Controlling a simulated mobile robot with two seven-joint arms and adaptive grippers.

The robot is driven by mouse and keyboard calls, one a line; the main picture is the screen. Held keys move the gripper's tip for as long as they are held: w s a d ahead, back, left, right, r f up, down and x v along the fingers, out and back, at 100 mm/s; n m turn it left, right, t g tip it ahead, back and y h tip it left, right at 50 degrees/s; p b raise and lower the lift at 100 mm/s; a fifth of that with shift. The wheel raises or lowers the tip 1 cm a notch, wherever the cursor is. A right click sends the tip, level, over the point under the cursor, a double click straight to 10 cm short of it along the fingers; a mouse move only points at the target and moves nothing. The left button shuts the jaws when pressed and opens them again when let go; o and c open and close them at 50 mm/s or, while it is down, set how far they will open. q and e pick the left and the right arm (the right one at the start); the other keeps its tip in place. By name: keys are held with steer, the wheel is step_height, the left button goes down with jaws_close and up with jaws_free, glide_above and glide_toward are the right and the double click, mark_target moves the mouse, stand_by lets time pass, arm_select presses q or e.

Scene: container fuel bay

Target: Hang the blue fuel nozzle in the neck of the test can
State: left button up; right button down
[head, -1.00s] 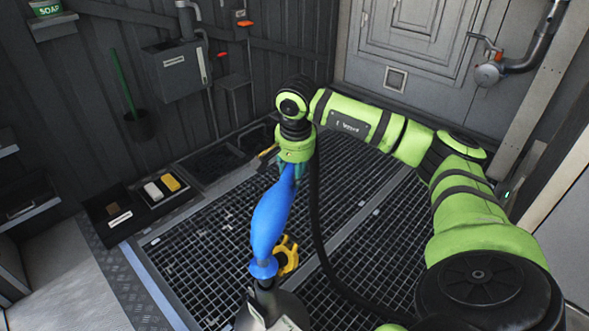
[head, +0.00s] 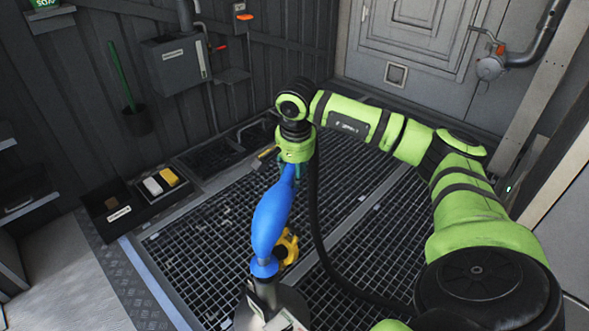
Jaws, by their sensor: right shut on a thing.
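The blue fuel nozzle (head: 271,219) hangs spout-down, slightly tilted, below my right wrist, with a black hose running down beside it. My right gripper (head: 289,175) is shut on its upper end; the fingers are mostly hidden. The grey test can (head: 290,298) stands at the bottom edge, partly cut off, with a label on top. The nozzle's lower end is over the can's neck area. The nozzle hides the neck, so I cannot tell how deep the spout is. A yellow part (head: 291,246) shows just behind the nozzle. My left gripper is not in view.
Metal floor grating (head: 210,245) surrounds the can, with open room to the left. A black tray (head: 158,186) with a white and a yellow block lies at the left. A grey wall box (head: 176,63) and a pipe with a valve (head: 492,66) are at the back.

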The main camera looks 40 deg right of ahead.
steer(key=shift+f+b, duration=0.75)
steer(key=shift+f, duration=0.5)
steer(key=shift+s+d+f+b, duration=0.15)
steer(key=shift+f+b, duration=0.15)
steer(key=shift+f, duration=0.15)
steer(key=c, duration=1)
jaws_free()
steer(key=o, duration=0.4)
steer(key=shift+w+a+f, duration=0.1)
steer(key=shift+w+a, duration=0.1)
steer(key=shift+s, duration=0.1)
steer(key=shift+s+a+r, duration=0.15)
steer(key=shift+s+r, duration=0.05)
steer(key=shift+r, duration=1.15)
steer(key=shift+s+a+r, duration=0.1)
steer(key=shift+s+r, duration=0.05)
steer(key=shift+r, duration=1.15)
steer(key=shift+s+a+r, duration=0.15)
steer(key=shift+s+r, duration=0.05)
steer(key=shift+r, duration=1.15)
